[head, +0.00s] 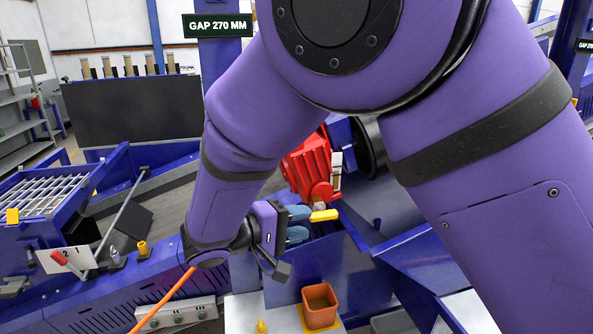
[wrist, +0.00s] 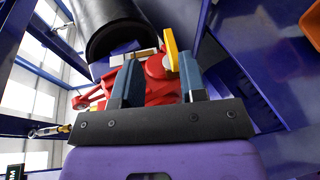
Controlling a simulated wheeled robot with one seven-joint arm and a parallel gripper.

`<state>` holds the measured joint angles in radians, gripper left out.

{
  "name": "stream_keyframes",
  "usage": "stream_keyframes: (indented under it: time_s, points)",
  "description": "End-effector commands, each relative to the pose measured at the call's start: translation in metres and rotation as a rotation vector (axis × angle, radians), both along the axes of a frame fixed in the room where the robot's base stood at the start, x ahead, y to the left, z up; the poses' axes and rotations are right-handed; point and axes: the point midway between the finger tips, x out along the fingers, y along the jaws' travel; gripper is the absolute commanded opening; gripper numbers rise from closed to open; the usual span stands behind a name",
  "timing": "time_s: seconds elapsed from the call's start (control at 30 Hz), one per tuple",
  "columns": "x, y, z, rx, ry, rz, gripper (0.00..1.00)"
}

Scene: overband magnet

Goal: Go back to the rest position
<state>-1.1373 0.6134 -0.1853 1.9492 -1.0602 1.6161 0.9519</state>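My gripper (head: 310,223) is in the middle of the head view, at the end of my bent purple arm, in front of a red motor unit (head: 308,165). Its two blue fingers stand apart with nothing visibly held between them. In the wrist view, my gripper (wrist: 160,75) points at the red unit (wrist: 158,88), which shows between and behind the fingers. A yellow handle (head: 324,215) lies just past one fingertip. It also shows in the wrist view (wrist: 172,48), close to the right finger; I cannot tell whether they touch.
A dark roller (wrist: 118,30) lies beyond the fingers. An orange bin (head: 319,306) stands below and right of my gripper. Blue panels (head: 423,262) stand close at right. A sign (head: 217,25) hangs behind.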

Motion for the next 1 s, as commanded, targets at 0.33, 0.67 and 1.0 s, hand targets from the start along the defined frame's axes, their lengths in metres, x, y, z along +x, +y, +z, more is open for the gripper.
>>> stream_keyframes:
  time_s: [0.33,0.67,1.0]
  points:
    - [-0.002,-0.128,0.059,0.329,0.234,-0.251,0.38]
    - [-0.042,-0.221,0.097,0.692,0.350,-0.363,0.38]
    - [-0.102,-0.283,0.126,1.061,0.322,-0.359,0.38]
